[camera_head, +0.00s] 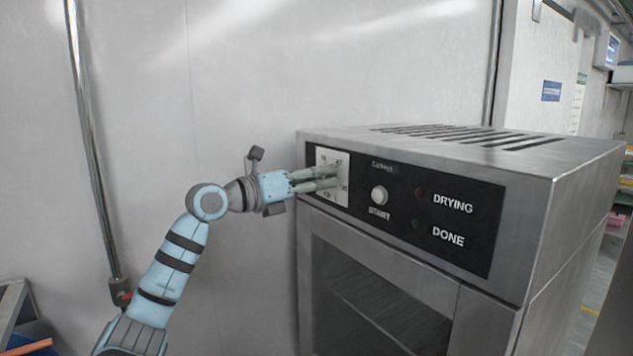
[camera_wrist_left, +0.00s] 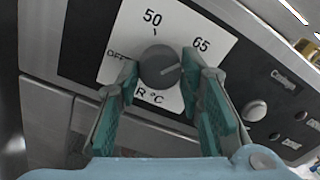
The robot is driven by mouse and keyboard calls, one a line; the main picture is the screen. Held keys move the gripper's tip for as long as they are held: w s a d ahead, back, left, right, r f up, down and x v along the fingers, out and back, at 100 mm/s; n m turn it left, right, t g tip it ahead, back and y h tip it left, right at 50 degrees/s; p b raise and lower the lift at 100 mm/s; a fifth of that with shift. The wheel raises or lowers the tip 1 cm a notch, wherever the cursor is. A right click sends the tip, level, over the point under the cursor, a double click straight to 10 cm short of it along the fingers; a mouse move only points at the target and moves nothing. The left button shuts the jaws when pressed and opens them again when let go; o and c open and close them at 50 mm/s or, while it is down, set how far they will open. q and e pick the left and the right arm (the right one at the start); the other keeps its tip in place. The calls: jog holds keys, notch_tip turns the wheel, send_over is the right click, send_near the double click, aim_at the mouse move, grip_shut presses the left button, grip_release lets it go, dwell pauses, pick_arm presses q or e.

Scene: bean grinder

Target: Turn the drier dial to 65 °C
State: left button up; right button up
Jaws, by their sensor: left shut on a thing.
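The drier dial (camera_wrist_left: 158,70) is a round dark grey knob on a white plate (camera_wrist_left: 128,45) marked OFF, 50 and 65 °C. A pale line on the knob points right and slightly up, toward the finger on the 65 side; any tick there is hidden. My left gripper (camera_wrist_left: 161,64) is shut on the dial, one green-padded finger on each side. In the head view my left gripper (camera_head: 334,178) reaches the white plate (camera_head: 330,157) on the drier (camera_head: 400,235), and its fingers cover the dial. My right gripper is not in view.
Right of the dial are a white START button (camera_head: 379,195) and two dark lamps labelled DRYING (camera_head: 420,193) and DONE (camera_head: 418,225). The drier has a glass door (camera_head: 375,295) below and a slotted top (camera_head: 460,135). A bare wall is behind my arm.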

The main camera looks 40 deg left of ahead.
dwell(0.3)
pick_arm(q)
jog(key=o, duration=1.2)
jog(key=shift+c, duration=0.2)
jog(key=shift+w, duration=0.1)
notch_tip(320, 180, up, 10)
jog(key=shift+a, duration=0.1)
